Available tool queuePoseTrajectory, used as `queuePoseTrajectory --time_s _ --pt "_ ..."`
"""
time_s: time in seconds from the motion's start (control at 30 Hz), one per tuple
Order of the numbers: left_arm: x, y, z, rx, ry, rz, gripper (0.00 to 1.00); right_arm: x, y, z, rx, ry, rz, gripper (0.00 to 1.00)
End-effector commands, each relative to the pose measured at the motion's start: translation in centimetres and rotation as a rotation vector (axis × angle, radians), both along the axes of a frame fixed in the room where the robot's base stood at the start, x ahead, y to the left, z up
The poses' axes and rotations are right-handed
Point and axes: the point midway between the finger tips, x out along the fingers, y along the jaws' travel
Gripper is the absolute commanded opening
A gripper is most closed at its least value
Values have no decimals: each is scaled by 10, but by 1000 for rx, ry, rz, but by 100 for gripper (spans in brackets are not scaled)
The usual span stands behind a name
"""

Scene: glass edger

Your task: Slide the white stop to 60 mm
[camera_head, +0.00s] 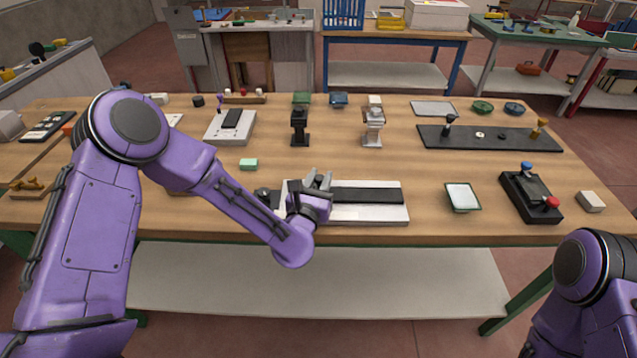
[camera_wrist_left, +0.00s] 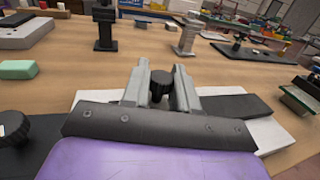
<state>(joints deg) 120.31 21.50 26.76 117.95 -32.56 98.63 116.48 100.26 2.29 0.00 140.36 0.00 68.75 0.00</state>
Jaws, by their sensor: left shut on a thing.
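A white rail base (camera_head: 375,214) with a black strip (camera_head: 365,195) along its top lies near the table's front edge. My left gripper (camera_head: 318,180) is over the left part of this base. In the left wrist view its two grey fingers (camera_wrist_left: 160,88) are closed around a dark knob (camera_wrist_left: 161,82). The white stop cannot be told apart from the base, and the gripper hides this part. No millimetre marks can be read. Another dark knob (camera_head: 263,194) sits at the left end, also in the left wrist view (camera_wrist_left: 14,128). My right gripper is out of view.
A green block (camera_head: 248,164) lies behind and left of the rail. A black post (camera_head: 300,128) and a pale post (camera_head: 373,125) stand further back. A white-topped pad (camera_head: 462,196) and a black control box (camera_head: 530,197) are to the right.

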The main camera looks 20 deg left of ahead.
Motion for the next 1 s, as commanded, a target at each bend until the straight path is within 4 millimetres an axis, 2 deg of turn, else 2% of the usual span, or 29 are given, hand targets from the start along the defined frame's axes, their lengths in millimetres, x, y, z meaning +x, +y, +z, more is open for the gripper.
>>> queuePoseTrajectory --time_s 0.2,0.23,0.3,0.57,0.67,1.0 --pt "0 0 0 1 0 0 0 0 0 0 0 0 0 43" --pt "0 0 0 1 0 0 34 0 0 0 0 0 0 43" --pt "0 0 0 1 0 0 50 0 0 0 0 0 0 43" --pt "-1 0 0 0 0 0 50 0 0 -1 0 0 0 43" --pt "-9 0 -2 -1 0 1 50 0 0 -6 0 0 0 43" --pt "-85 -1 -4 0 0 -1 50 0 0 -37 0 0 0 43"
